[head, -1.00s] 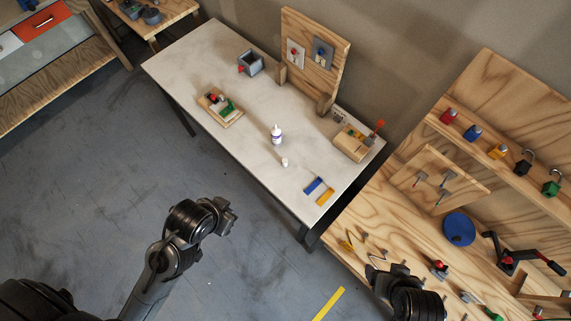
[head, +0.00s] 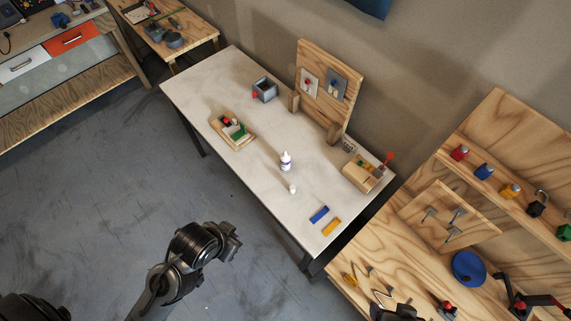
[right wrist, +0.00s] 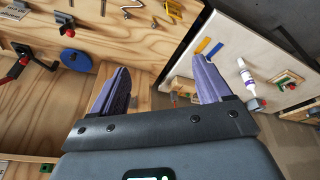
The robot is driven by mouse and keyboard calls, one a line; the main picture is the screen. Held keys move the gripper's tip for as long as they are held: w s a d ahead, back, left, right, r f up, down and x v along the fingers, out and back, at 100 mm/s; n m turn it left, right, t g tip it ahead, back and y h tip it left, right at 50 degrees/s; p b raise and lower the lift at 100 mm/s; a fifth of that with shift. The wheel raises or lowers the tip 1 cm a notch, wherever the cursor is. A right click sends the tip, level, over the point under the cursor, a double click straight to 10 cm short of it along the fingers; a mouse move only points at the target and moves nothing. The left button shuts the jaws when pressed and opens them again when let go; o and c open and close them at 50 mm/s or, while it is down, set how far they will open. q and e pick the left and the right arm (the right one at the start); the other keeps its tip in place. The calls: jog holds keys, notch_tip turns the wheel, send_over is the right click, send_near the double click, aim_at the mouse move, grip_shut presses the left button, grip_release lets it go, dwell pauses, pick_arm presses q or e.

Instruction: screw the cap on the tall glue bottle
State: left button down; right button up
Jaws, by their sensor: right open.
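The white glue bottle (head: 286,161) with a purple label stands upright on the pale tabletop in the head view. It also shows in the right wrist view (right wrist: 247,75). A small white piece (head: 293,188), which looks like the cap, sits on the table just in front of the bottle, apart from it. My left gripper (head: 232,243) hangs over the floor in front of the table, away from both; its jaw state is unclear. My right gripper (right wrist: 160,82) is open and empty, its fingers spread, well away from the bottle. In the head view it is mostly cut off at the bottom edge.
A blue bar (head: 319,214) and a yellow bar (head: 331,227) lie near the table's right end. A wooden box (head: 360,175), a tray of parts (head: 233,132) and an upright board (head: 318,90) stand around the bottle. A wooden workbench (head: 415,260) with hooks adjoins at right.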

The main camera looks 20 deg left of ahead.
jog(key=c, duration=0.4)
jog(key=shift+a, duration=0.1)
jog(key=shift+w, duration=0.1)
